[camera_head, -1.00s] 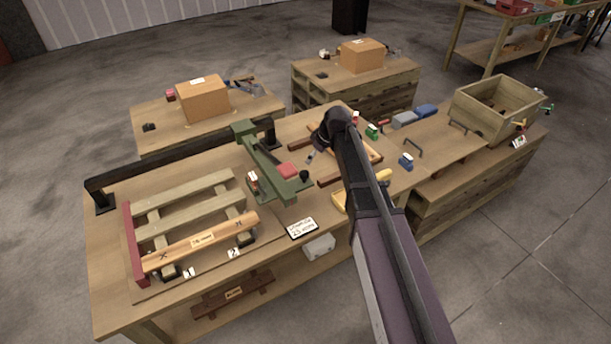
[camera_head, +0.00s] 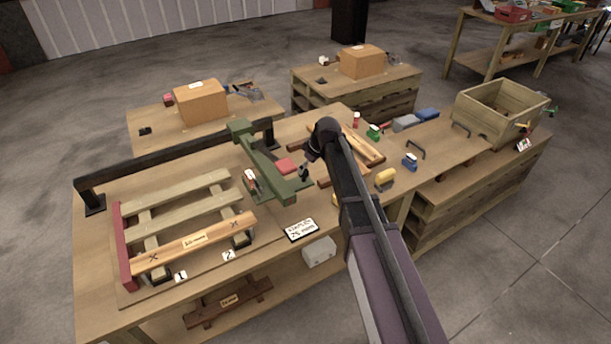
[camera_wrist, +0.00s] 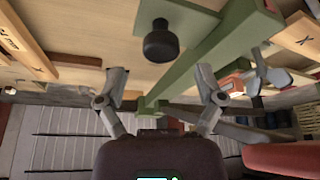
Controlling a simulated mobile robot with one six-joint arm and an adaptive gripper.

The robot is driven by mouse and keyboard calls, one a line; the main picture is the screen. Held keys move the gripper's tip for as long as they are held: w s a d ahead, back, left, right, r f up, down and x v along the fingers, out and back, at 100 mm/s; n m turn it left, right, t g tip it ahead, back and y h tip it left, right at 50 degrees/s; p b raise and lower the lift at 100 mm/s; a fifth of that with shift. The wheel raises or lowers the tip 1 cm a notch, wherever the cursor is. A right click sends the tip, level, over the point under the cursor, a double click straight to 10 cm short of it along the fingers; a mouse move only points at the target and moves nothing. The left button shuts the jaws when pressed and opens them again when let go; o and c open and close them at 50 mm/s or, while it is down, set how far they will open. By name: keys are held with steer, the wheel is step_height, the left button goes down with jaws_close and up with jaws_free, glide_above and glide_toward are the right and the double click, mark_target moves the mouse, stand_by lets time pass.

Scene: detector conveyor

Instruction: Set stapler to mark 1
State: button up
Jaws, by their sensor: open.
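The stapler unit is a green arm (camera_head: 268,165) reaching out from a black rail (camera_head: 180,155) at the back of the bench, with a small red-and-white part (camera_head: 251,181) on its left side. A black knob (camera_wrist: 160,46) stands on a green plate at the arm's front end. My gripper (camera_head: 307,165) is over that end; in the wrist view it (camera_wrist: 160,88) is open and empty, the knob showing beyond and between its fingers. Mark 1 (camera_head: 181,276) is a white tag at the front of the pallet jig, left of mark 2 (camera_head: 228,255). The stapler arm is right of both.
A slatted wooden pallet (camera_head: 190,215) with a red left end lies left of the arm. A red block (camera_head: 287,166) is beside the arm. A yellow item (camera_head: 385,180), a blue item (camera_head: 410,162) and a wooden crate (camera_head: 500,110) are to the right.

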mark_target(305, 171)
steer(key=shift+b+x, duration=1.15)
steer(key=shift+x, duration=0.35)
steer(key=shift+s, duration=0.1)
jaws_close()
steer(key=shift+d, duration=0.2)
steer(key=shift+a, duration=0.1)
